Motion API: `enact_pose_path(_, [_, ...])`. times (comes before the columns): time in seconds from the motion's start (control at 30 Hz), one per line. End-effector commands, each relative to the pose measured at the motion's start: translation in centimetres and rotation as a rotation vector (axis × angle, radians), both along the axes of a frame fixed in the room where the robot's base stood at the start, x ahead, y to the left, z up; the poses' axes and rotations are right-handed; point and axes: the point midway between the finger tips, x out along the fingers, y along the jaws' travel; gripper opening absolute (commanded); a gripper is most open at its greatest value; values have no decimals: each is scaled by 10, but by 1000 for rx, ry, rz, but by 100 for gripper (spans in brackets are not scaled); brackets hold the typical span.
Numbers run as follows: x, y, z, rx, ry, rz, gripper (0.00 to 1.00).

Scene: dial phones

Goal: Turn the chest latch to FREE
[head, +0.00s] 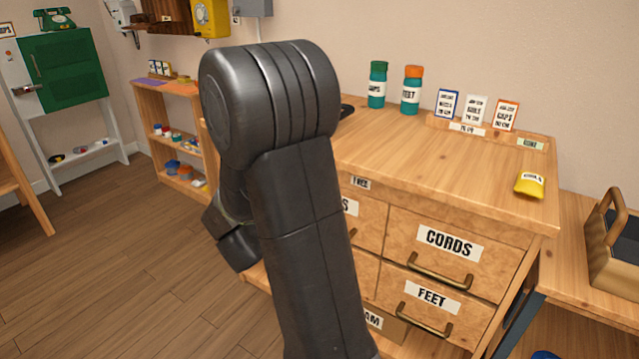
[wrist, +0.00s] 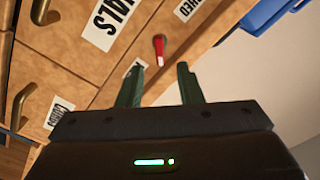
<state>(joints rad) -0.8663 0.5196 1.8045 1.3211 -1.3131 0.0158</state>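The chest (head: 445,205) is a wooden unit with labelled drawers, to the right of my arm in the head view. Its latch (wrist: 159,48) is a small red handle with a pale end, on the chest front in the wrist view. A label ending in "CHED" (wrist: 187,8) is above it on one side. Another label (wrist: 134,70) lies on the other side, partly hidden by a finger. A FREE label (head: 361,184) shows in the head view, where my arm hides the latch. My gripper (wrist: 161,75) is open and empty, its fingertips short of the latch and either side of its line.
Drawer handles (wrist: 22,105) stick out from the chest front. On the chest top are two bottles (head: 410,92), small cards (head: 475,108) and a yellow item (head: 529,184). A basket (head: 612,250) stands at the right. The floor (head: 110,270) at left is clear.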

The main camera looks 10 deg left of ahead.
Motion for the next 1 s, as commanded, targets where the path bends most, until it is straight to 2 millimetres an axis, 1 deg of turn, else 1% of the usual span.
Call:
enact_pose_path(0.03, [-10, 5, 2, -2, 1, 4, 33])
enact_pose_path(0.2, [-35, 13, 1, -1, 1, 4, 33])
enact_pose_path(0.4, [-49, 18, 0, -1, 1, 1, 33])
enact_pose_path(0.83, [-51, 18, -1, 0, 0, -1, 33])
enact_pose_path(1.0, [-42, 15, -2, 1, 1, -3, 33])
